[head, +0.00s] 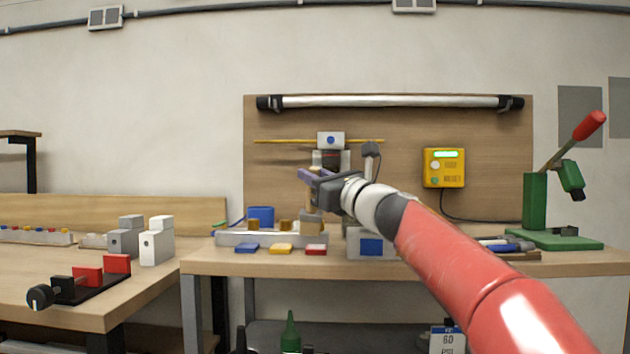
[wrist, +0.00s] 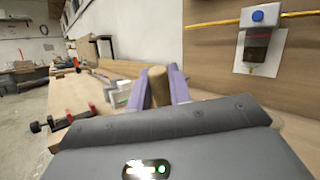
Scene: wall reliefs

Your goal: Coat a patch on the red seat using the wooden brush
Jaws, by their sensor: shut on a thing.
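My gripper (head: 308,177) is shut on the wooden brush (head: 312,198), which hangs roughly upright below the purple fingers. In the wrist view, the rounded end of the brush (wrist: 158,88) stands between the two fingers of my gripper (wrist: 160,82). The red seat (head: 316,250) is a small flat red block on the bench's front part, at the right of a row with a blue and a yellow one. In the head view the brush is above and behind the red seat; I see no contact. The wrist view does not show the red seat.
A pale tray (head: 262,240) stands behind the row, near the blue seat (head: 247,248) and the yellow seat (head: 281,249). A white box with a blue face (head: 371,247) is to the right. A bottle-like device (head: 331,152) hangs on the backboard. A green press (head: 545,215) stands far right.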

